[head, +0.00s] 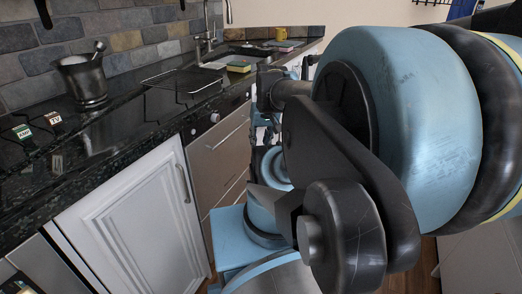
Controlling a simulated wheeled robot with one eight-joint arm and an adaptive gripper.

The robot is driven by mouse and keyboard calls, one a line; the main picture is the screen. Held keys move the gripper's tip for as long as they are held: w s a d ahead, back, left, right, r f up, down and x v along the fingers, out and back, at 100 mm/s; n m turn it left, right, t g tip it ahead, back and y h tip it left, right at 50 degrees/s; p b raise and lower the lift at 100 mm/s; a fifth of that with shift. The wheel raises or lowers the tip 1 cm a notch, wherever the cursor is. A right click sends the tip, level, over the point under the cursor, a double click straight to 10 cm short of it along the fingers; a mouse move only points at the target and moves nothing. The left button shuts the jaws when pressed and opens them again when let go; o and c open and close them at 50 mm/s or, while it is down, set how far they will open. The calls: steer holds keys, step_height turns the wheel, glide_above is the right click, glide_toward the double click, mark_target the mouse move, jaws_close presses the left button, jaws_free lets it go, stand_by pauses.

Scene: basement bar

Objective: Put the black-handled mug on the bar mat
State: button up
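What looks like my gripper (268,98) is a dark shape in front of the cabinets, partly hidden by my large blue arm link. Its fingers are not clear, and it is well short of the mug.
The dark counter (128,125) bears a mortar with pestle (83,80), small labelled blocks (54,119), a wire rack (182,80) and a sponge (239,67) by the sink. A tall faucet (207,30) rises behind the sink. White cabinets (135,215) stand below.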

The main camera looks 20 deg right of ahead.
steer(key=s, duration=0.1)
steer(key=s+f+g, duration=0.1)
steer(key=s, duration=0.1)
steer(key=shift+s+a+f+n+h, duration=0.2)
steer(key=shift+s+n+h, duration=0.1)
steer(key=shift+h, duration=0.1)
steer(key=shift+w+f, duration=0.2)
steer(key=shift+w, duration=0.25)
steer(key=shift+d, duration=0.1)
